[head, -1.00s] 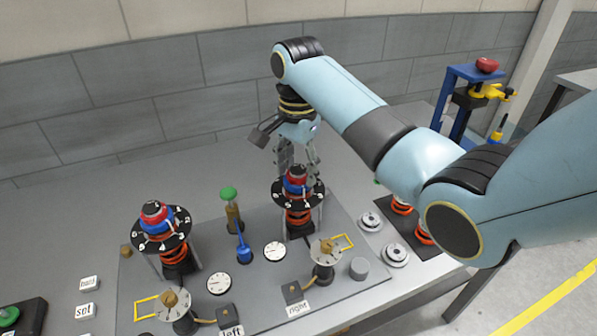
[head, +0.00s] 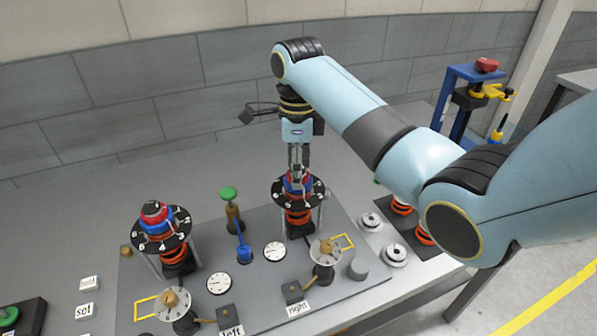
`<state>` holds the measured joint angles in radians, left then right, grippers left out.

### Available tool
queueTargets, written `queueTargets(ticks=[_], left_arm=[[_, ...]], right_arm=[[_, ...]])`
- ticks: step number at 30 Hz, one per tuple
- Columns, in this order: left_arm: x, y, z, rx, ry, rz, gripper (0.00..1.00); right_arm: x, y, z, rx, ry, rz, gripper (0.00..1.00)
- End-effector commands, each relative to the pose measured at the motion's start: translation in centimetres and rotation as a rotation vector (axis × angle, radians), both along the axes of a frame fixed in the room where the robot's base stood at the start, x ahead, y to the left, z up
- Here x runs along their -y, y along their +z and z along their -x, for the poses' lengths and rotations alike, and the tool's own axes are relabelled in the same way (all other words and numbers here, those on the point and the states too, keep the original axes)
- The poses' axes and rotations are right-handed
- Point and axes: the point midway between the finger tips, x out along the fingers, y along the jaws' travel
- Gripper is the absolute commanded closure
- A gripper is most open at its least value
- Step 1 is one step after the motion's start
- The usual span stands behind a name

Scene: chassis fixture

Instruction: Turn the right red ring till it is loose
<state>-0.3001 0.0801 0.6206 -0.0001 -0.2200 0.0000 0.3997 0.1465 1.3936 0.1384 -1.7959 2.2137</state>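The right station (head: 299,215) has an orange spring, a black marked disc (head: 281,197) and blue and red parts on top. My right gripper (head: 298,177) points straight down over this top, with its fingers at the red ring. The fingers are seen nearly edge-on and hide most of the ring, so I cannot tell whether they grip it or stand open around it. The left station has a similar black disc (head: 147,243), with a blue part and a red ring (head: 153,216) in plain view. My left gripper is not in view.
Between the stations stand a green-topped post (head: 229,194), a blue lever (head: 243,250) and two white gauges (head: 274,252). Dials, a grey cylinder (head: 359,268) and name labels (head: 297,309) lie nearer the front. A blue press frame (head: 459,95) stands at the back right.

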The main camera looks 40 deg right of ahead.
Motion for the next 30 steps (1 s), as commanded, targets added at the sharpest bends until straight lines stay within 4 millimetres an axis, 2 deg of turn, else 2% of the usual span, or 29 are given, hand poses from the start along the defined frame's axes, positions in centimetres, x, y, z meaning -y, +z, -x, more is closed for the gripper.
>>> queueTargets(ticks=[2, 13, 17, 30], left_arm=[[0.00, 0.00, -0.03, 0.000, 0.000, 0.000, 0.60], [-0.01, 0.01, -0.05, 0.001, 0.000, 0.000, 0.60], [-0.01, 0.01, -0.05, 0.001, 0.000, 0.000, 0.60], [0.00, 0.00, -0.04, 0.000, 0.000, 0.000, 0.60]], right_arm=[[0.00, 0.00, 0.00, 0.000, 0.001, 0.000, 0.47], [0.01, 0.01, -0.02, 0.001, 0.003, 0.001, 0.92], [0.01, 0.01, -0.02, 0.001, 0.044, 0.001, 0.93], [0.03, 0.03, -0.04, 0.002, 0.582, 0.001, 0.93]])
